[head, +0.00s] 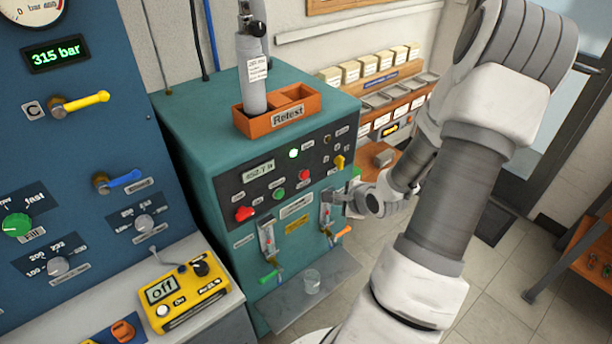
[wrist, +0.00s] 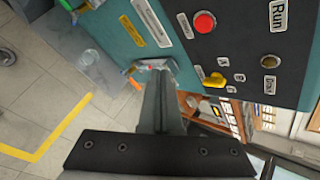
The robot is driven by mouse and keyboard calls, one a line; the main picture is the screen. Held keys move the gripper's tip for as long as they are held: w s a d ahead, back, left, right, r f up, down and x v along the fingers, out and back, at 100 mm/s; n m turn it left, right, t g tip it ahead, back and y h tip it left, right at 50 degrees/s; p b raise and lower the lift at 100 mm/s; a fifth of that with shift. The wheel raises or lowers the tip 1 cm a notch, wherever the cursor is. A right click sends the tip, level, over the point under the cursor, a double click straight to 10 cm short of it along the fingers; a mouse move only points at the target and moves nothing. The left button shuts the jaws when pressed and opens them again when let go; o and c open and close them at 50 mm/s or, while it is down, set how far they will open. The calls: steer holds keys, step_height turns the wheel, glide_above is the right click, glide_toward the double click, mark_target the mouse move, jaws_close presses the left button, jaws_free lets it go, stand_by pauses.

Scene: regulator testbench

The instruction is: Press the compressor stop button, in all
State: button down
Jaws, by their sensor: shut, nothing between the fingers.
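The teal compressor cabinet (head: 200,165) has a black control panel with a small display. On it are a red button (head: 304,176), a green button (head: 279,194) and a larger red mushroom knob (head: 244,213). Their small labels are not readable, so I cannot tell which is marked stop. A red button also shows in the wrist view (wrist: 205,22), right of and above my fingers. My gripper (head: 341,197) is shut and empty. It is in front of the cabinet's right side, below the panel, near the right-hand gauge fitting (head: 326,214); contact cannot be told.
A yellow lever knob (head: 339,162) is on the panel's right end. An orange-handled valve (head: 342,232) and a green-handled valve (head: 268,277) stick out below. A glass (head: 312,281) stands on the low shelf. A cylinder (head: 252,75) stands in the orange Retest box (head: 262,121).

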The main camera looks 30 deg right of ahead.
steer(key=b, duration=0.3)
glide_toward(306, 179)
steer(key=shift+s+f+x, duration=0.15)
steer(key=shift+x, duration=0.75)
steer(key=shift+s+f+x, duration=0.15)
steer(key=shift+x, duration=0.75)
steer(key=shift+s+f+x, duration=0.15)
steer(key=shift+s+x, duration=0.05)
steer(key=shift+x, duration=0.7)
steer(key=shift+w, duration=0.4)
steer(key=shift+w, duration=0.5)
stand_by(0.4)
steer(key=shift+s+r+p, duration=0.1)
steer(key=shift+s+p, duration=0.05)
steer(key=shift+p, duration=0.25)
steer(key=shift+s+p, duration=0.45)
steer(key=shift+s, duration=0.3)
